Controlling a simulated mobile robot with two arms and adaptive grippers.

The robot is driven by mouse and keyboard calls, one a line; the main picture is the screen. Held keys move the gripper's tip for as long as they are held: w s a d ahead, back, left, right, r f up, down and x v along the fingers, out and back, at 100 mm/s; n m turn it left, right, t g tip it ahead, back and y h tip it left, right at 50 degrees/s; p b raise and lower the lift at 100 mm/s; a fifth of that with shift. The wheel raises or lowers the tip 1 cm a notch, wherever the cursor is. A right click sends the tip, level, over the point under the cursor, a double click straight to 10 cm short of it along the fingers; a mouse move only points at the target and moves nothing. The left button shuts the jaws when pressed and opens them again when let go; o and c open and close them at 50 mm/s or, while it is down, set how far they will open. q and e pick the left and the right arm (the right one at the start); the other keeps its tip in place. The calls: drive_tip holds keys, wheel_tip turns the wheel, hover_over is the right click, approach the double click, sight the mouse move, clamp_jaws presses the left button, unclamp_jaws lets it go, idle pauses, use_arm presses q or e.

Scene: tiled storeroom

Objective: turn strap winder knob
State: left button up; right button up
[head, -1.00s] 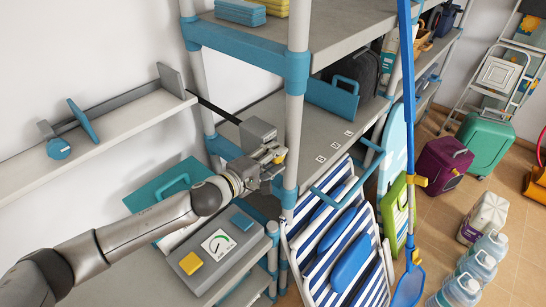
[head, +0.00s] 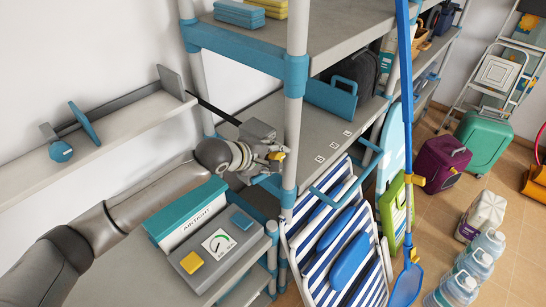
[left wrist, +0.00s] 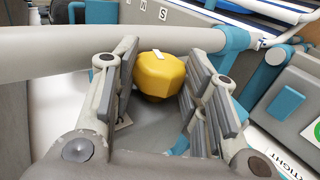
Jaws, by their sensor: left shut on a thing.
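The strap winder (head: 258,130) is a grey box by the front post of the shelf, with a black strap running from it up to the left. Its yellow knob (head: 279,156) is small and partly covered by my fingers in the head view. In the left wrist view the knob (left wrist: 160,72) is a yellow faceted cap with a white mark on top. My left gripper (head: 268,160) reaches in from the left and is shut on the knob. In the left wrist view its grey finger pads (left wrist: 166,84) stand either side of the knob. My right gripper is not in view.
The shelf post (head: 294,130) stands right beside the gripper. Below is a grey panel (head: 212,258) with a dial and yellow and blue blocks, beside a teal-and-white box (head: 188,217). A striped folding chair (head: 335,240) leans at right. A wall ledge (head: 110,125) is at left.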

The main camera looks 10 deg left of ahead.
use_arm(q)
drive_tip(key=shift+g+y, duration=0.4)
drive_tip(key=shift+g, duration=0.2)
drive_tip(key=o, duration=1)
drive_tip(key=shift+w, duration=0.1)
drive_tip(key=shift+r, duration=0.1)
drive_tip(key=v, duration=1.2)
